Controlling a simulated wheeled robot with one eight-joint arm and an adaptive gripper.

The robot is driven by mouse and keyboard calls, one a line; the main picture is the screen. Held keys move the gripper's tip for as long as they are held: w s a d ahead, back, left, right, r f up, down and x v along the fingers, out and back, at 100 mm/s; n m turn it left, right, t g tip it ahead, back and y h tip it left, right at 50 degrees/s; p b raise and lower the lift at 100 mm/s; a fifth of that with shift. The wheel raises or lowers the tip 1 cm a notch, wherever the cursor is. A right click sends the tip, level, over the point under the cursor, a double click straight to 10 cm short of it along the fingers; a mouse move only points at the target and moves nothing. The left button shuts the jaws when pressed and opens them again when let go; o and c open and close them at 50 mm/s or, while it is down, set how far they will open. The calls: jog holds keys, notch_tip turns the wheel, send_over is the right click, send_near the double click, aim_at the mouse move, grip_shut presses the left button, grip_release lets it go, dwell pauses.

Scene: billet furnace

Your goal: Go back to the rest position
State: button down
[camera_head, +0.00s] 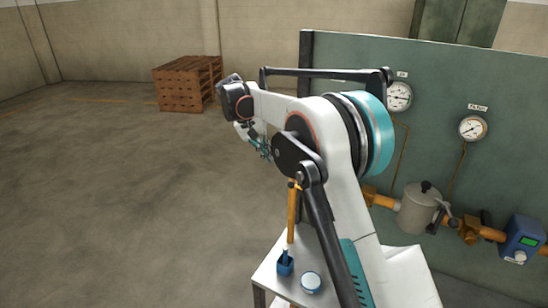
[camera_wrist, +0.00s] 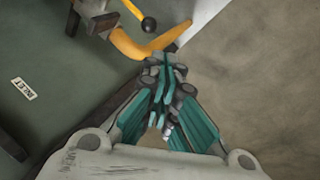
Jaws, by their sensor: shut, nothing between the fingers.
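My gripper (camera_head: 259,147) is at the end of my raised, folded arm, left of the green panel and above the floor. In the wrist view its teal fingers (camera_wrist: 165,72) are together with nothing between them. My arm hides part of the panel in the head view.
The green panel (camera_head: 335,60) carries two gauges (camera_head: 398,96), (camera_head: 472,127), yellow pipe fittings, a grey canister (camera_head: 418,208) and a blue meter (camera_head: 522,240). A light table (camera_head: 275,270) holds a blue holder (camera_head: 285,264) and a round tin (camera_head: 311,282). The wrist view shows a yellow pipe (camera_wrist: 130,44), a black knob (camera_wrist: 149,24) and an INLET label (camera_wrist: 24,90). Wooden pallets (camera_head: 187,84) stand far back; the left floor is clear.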

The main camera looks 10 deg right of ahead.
dwell(0.3)
jog(key=s+d+r+t+y+b, duration=0.1)
jog(key=s+d+b, duration=0.2)
jog(key=s, duration=0.4)
jog(key=s+d+r+n+t+y+b, duration=0.1)
jog(key=s+d+b, duration=0.15)
jog(key=s, duration=0.35)
jog(key=s+d+r+y+b, duration=0.1)
jog(key=s+d+r+b, duration=0.2)
jog(key=s, duration=0.4)
jog(key=s+d+f+t+y+b, duration=0.1)
jog(key=s+d+f+t+b, duration=0.1)
jog(key=s+f, duration=0.7)
jog(key=s+d+f+t+y+b, duration=0.1)
jog(key=s+f+b, duration=0.4)
jog(key=s, duration=0.9)
notch_tip(320, 180, down, 4)
jog(key=shift+s+d+r+n+t, duration=0.15)
jog(key=shift+s+d+n+t, duration=0.25)
jog(key=shift+t, duration=0.2)
